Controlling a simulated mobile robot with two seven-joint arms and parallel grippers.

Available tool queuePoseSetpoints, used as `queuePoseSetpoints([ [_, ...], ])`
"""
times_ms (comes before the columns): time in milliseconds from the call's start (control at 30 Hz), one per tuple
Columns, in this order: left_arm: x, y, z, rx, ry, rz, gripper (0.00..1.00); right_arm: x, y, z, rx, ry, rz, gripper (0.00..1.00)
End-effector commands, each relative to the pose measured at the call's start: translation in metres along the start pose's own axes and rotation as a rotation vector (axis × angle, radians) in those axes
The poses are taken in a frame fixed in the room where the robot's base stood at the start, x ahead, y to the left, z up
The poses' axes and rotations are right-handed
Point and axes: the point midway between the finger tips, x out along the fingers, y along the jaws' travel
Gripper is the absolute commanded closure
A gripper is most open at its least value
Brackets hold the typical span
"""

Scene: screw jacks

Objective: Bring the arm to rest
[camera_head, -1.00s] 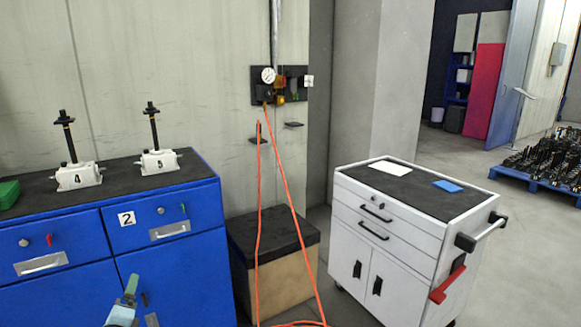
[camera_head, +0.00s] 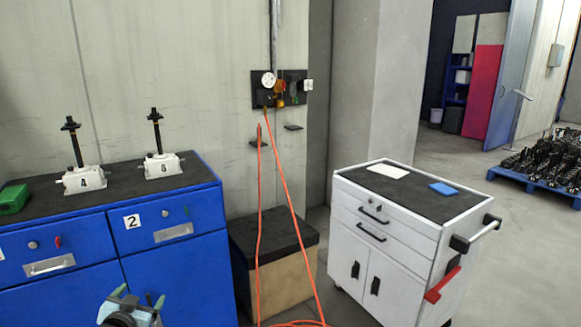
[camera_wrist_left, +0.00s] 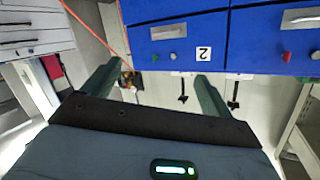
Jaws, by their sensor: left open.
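My left gripper (camera_head: 139,298) is low in the head view, in front of the blue cabinet (camera_head: 187,268). Its two fingers are spread with nothing between them; it also shows in the left wrist view (camera_wrist_left: 160,72). The gripper is apart from both. The wrist picture is upside down, with both spindles beyond the fingers. My right gripper is not seen.
A green box (camera_head: 13,199) sits on the cabinet's left end. A white tool cart (camera_head: 385,240) with a blue block (camera_head: 445,188) stands right. An orange hose (camera_head: 283,190) hangs from the wall panel beside a black-topped box (camera_head: 280,236). Open floor lies behind the cart.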

Motion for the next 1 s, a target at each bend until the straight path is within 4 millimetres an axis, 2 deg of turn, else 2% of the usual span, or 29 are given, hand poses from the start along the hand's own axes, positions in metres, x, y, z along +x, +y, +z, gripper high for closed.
queuePoseSetpoints([
  [33, -0.009, 0.014, 0.018, 0.005, -0.02, 0.019, 0.15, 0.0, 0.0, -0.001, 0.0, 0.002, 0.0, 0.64],
  [267, -0.051, 0.064, 0.074, -0.001, -0.082, 0.091, 0.15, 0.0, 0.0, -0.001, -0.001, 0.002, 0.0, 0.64],
  [367, -0.077, 0.089, 0.103, -0.011, -0.118, 0.129, 0.15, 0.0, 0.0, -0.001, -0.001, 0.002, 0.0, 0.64],
  [467, -0.114, 0.118, 0.136, -0.028, -0.164, 0.173, 0.15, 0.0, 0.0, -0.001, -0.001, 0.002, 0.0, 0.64],
  [600, -0.177, 0.157, 0.179, -0.062, -0.235, 0.235, 0.15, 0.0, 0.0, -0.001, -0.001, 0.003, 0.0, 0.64],
  [700, -0.225, 0.18, 0.203, -0.091, -0.288, 0.274, 0.15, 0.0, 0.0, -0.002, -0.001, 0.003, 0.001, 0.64],
  [900, -0.323, 0.215, 0.235, -0.157, -0.394, 0.334, 0.15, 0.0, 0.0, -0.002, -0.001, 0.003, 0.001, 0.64],
  [1000, -0.362, 0.225, 0.242, -0.186, -0.438, 0.352, 0.15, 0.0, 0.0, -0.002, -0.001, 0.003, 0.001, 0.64],
])
